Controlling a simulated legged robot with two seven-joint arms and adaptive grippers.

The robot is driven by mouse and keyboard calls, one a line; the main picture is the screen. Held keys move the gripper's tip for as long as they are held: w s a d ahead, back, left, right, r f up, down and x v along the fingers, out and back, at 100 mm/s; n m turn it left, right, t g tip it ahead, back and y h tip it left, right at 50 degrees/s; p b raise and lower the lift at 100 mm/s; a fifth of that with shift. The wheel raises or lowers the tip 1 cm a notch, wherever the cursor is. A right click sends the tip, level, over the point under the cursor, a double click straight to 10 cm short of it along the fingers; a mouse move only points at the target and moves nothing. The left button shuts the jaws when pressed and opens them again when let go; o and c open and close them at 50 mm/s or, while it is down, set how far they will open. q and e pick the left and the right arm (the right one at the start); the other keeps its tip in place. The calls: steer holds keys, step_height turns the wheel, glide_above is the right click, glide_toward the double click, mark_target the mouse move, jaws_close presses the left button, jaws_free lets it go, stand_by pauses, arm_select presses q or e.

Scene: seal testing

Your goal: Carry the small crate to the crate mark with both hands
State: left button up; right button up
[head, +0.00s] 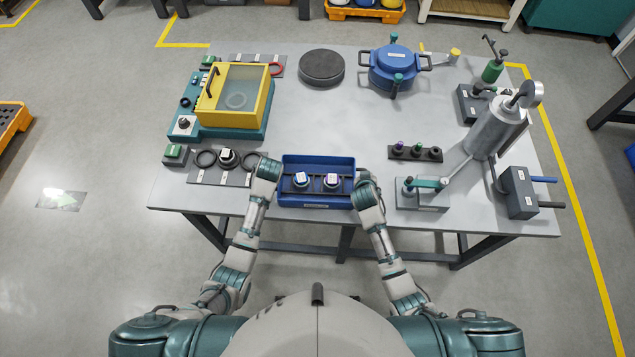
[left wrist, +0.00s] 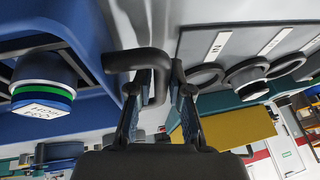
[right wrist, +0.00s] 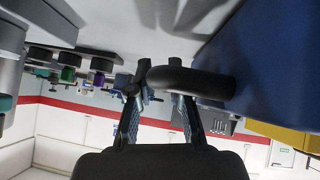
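The small blue crate (head: 317,201) is level at the front edge of the grey table, between my two grippers. I cannot tell whether it touches the tabletop. It holds two white-capped parts (head: 301,179) (head: 332,181) in a dark rack. My left gripper (head: 268,169) is at its left end, with its fingers close around a dark bent handle (left wrist: 140,60) in the left wrist view. My right gripper (head: 364,180) is at its right end, with its fingers close around the other dark handle (right wrist: 195,83) in the right wrist view. I cannot pick out the crate mark.
Left of the crate lies a mat with black rings (head: 205,159), with a yellow-lidded box (head: 232,95) behind. Right are a small dark rack (head: 415,153) and a grey press (head: 497,130). A black disc (head: 321,67) and blue pot (head: 393,68) stand behind. The middle tabletop is bare.

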arm_select(q)
jaws_close()
arm_select(e)
jaws_close()
arm_select(q)
steer(key=shift+r, duration=0.1)
arm_select(e)
steer(key=shift+r, duration=0.1)
arm_select(q)
steer(key=shift+r, duration=0.15)
arm_select(e)
steer(key=shift+r, duration=0.15)
